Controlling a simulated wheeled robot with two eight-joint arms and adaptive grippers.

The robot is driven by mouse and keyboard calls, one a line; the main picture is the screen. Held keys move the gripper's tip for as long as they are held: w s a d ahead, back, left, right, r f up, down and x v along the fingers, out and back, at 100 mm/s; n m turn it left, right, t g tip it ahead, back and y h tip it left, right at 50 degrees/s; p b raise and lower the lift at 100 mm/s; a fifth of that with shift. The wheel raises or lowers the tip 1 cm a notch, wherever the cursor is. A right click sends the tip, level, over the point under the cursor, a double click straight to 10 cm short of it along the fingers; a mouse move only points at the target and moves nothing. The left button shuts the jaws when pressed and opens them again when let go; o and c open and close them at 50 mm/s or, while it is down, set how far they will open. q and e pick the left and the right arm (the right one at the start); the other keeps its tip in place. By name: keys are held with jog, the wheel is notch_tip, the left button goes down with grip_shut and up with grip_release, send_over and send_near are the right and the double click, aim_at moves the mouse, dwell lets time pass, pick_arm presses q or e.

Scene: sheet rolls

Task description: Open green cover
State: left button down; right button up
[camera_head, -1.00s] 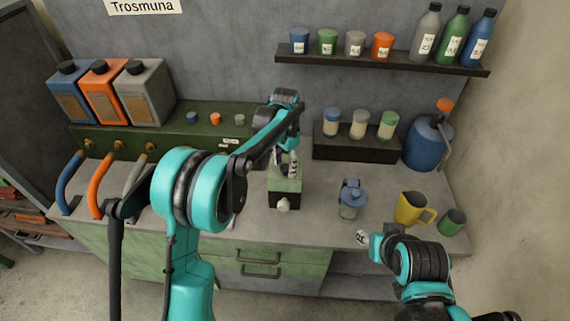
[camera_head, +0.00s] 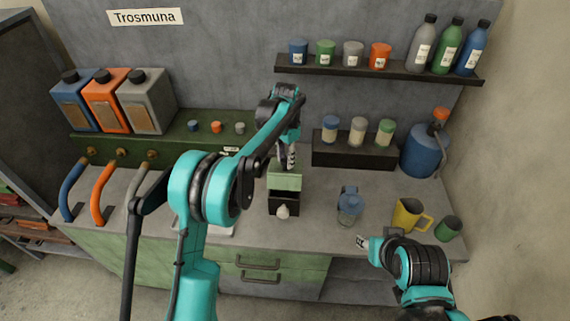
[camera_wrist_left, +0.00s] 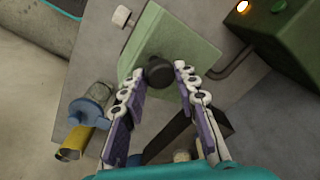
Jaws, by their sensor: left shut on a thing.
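The green cover (camera_head: 285,181) tops a small dark box (camera_head: 285,198) with a pale round knob on its front, at the middle of the bench. A dark gap shows under the cover's front edge, and the cover looks tilted up. My left gripper (camera_head: 290,164) is above the cover, reaching in from behind and above. In the left wrist view the cover (camera_wrist_left: 160,45) carries a dark round knob (camera_wrist_left: 158,72), and my left gripper (camera_wrist_left: 164,78) is shut on that knob. My right gripper (camera_head: 362,242) is low near the bench's front edge; its fingers are too small to read.
A blue-lidded jar (camera_head: 349,208), a yellow mug (camera_head: 409,215) and a green cup (camera_head: 447,229) stand right of the box. Behind are a dark rack (camera_head: 345,156) of jars and a blue jug (camera_head: 422,152). Bench between box and jar is clear.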

pick_arm(q)
jog(key=w, duration=0.1)
jog(key=w+p, duration=0.1)
jog(key=w, duration=0.1)
jog(key=shift+r, duration=0.4)
jog(key=shift+w+a+p, duration=0.1)
jog(key=shift+w+p, duration=0.3)
jog(key=shift+w, duration=0.6)
jog(key=c, duration=1.5)
grip_release()
jog(key=o, duration=0.4)
jog(key=shift+c, duration=0.2)
jog(key=shift+w+a, duration=0.1)
jog(key=shift+r, duration=0.1)
notch_tip(320, 180, up, 12)
